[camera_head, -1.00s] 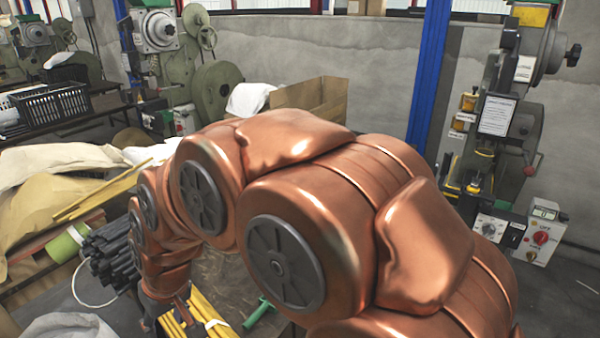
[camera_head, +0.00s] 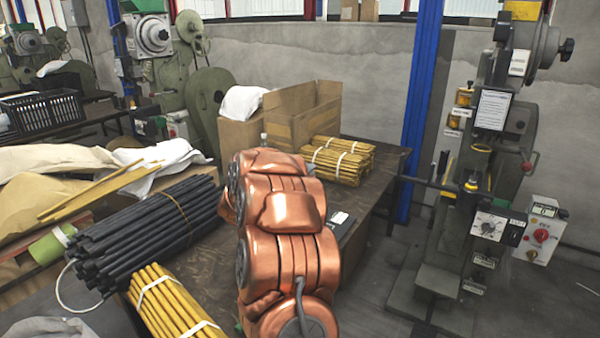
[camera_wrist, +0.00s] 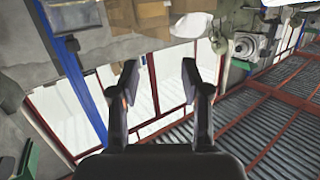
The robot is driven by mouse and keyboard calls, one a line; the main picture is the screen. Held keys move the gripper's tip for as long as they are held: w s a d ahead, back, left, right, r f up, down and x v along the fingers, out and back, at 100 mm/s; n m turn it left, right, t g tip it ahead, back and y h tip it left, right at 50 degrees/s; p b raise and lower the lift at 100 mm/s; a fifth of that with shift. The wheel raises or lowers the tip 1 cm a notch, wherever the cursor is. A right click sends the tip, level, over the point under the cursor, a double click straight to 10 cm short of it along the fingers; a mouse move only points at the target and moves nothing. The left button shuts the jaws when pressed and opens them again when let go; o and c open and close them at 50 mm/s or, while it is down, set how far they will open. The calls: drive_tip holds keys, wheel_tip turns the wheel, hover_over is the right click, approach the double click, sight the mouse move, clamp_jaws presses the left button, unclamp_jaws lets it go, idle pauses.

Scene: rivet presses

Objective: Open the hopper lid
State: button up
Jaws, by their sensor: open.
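No hopper lid can be clearly made out. The near rivet press (camera_head: 492,140) stands at the right of the head view. Its top is cut off by the upper edge, where a yellow and green part (camera_head: 525,10) shows; I cannot tell whether this is the hopper. My gripper (camera_wrist: 160,82) is open and empty in the wrist view, its two dark fingers apart with nothing between them. In the head view my copper arm hides it. The wrist picture looks upside down, with windows and a blue post (camera_wrist: 82,85) ahead.
A brown table (camera_head: 375,205) holds black rods (camera_head: 140,225), yellow bundles (camera_head: 340,160) and a cardboard box (camera_head: 305,112). Another press (camera_head: 150,45) stands at the back left. A control box (camera_head: 540,238) is beside the near press.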

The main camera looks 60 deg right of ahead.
drive_tip(key=s+d+f+m+g+h, duration=0.2)
drive_tip(key=s+d+m+g+h, duration=0.15)
drive_tip(key=s+d, duration=0.55)
drive_tip(key=shift+n+g+h, duration=0.25)
drive_tip(key=shift+n, duration=0.1)
drive_tip(key=shift+w+r+p+x, duration=0.15)
drive_tip(key=shift+x, duration=2.15)
drive_tip(key=shift+w+r+p+x, duration=0.1)
drive_tip(key=shift+w+p+x, duration=0.05)
drive_tip(key=shift+x, duration=2.15)
drive_tip(key=shift+a, duration=0.1)
drive_tip(key=shift+c, duration=0.2)
clamp_jaws()
